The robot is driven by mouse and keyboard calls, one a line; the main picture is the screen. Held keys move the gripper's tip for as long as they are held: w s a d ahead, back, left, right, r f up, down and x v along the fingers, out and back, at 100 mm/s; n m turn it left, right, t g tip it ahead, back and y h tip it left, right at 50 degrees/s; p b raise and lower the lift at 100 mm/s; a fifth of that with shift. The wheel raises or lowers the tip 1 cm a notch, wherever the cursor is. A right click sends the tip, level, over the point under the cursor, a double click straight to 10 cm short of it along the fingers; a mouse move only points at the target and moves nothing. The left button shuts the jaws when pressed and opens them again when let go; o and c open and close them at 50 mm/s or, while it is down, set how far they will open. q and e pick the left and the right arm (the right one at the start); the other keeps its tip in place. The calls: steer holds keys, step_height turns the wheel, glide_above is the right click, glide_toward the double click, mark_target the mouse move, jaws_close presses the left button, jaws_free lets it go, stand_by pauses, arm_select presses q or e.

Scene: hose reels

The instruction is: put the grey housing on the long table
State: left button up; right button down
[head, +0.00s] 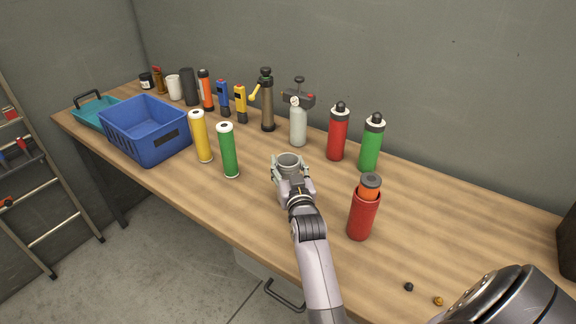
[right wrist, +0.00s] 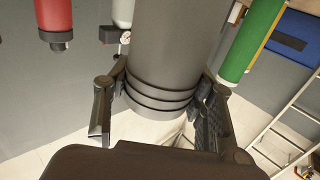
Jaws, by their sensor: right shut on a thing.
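The grey housing (head: 288,160) is a round, open-topped cylinder near the middle of the long table (head: 440,240). My right gripper (head: 292,176) is shut around it, with its fingers on opposite sides. In the right wrist view the grey housing (right wrist: 165,50) fills the middle as a dark grey tube with ridged bands near the fingers, and the right gripper (right wrist: 160,105) has a finger on each side of it. The housing looks upright over the wooden top; whether its base touches the table cannot be told. My left gripper is not in view.
A green tube (head: 228,150) and yellow tube (head: 201,136) stand left of the housing, beside a blue crate (head: 150,148). A red cup (head: 362,218) stands right. Several bottles and tools line the wall, including a red bottle (head: 338,135). Open tabletop lies right of the cup.

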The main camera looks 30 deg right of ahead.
steer(key=shift+f, duration=0.1)
steer(key=c, duration=0.7)
jaws_free()
